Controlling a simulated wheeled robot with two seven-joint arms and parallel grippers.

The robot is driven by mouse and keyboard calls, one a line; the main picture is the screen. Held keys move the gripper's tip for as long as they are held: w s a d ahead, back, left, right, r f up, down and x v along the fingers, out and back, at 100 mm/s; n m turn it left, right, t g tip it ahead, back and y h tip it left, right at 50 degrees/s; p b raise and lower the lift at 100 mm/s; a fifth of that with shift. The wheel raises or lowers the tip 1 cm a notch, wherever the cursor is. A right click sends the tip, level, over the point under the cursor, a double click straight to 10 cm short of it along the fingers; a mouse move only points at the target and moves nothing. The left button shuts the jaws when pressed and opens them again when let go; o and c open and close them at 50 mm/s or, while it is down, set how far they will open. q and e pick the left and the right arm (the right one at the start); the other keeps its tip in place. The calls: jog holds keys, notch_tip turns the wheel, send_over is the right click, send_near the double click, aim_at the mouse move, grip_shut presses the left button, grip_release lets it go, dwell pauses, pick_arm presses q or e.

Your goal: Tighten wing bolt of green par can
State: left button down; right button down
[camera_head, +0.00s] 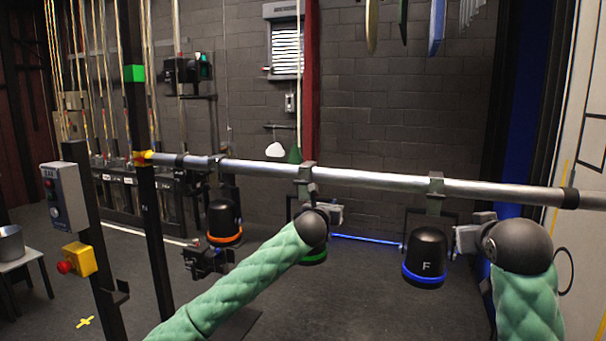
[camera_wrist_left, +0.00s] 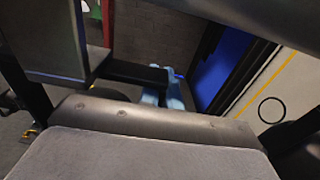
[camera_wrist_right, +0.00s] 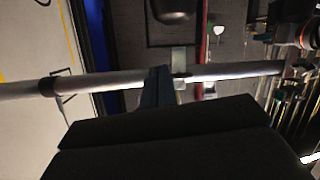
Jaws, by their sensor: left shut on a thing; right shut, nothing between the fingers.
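The green par can (camera_head: 315,259) hangs from the silver pipe (camera_head: 375,179) by a clamp (camera_head: 306,181) in the head view. My left arm covers most of it; only part of its green rim shows below my wrist. My left gripper (camera_head: 336,214) is just under the clamp, at the can's yoke. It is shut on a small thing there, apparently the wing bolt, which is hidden. My right gripper (camera_head: 464,239) is shut and empty, just right of the blue-rimmed par can marked F (camera_head: 427,257).
An orange-rimmed par can (camera_head: 223,222) hangs farther left. A grey control box (camera_head: 64,196) and a yellow box with a red button (camera_head: 79,260) stand at the left. The pipe crosses above both grippers. In the right wrist view the pipe (camera_wrist_right: 235,71) runs close beyond the fingers.

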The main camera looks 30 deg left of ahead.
jog(key=s+a+r+n+y, duration=0.25)
jog(key=s+a+r, duration=0.25)
jog(key=a+r, duration=0.9)
jog(key=s+a+r+n+y, duration=0.1)
jog(key=s+a+r+n, duration=0.4)
jog(key=a+r, duration=0.9)
jog(key=s+a+r+h, duration=0.1)
jog(key=s+a+r, duration=0.45)
jog(key=a, duration=0.45)
jog(key=m+g+h, duration=0.4)
jog(key=m+h, duration=0.2)
jog(key=m, duration=0.6)
send_over(302, 182)
jog(key=s, duration=0.1)
notch_tip(302, 182, down, 23)
jog(key=f, duration=0.1)
jog(key=d+f, duration=0.1)
jog(key=f, duration=0.1)
jog(key=shift+w+f+n, duration=0.1)
jog(key=shift+w+n, duration=0.05)
jog(key=shift+n, duration=0.1)
jog(key=shift+f, duration=0.65)
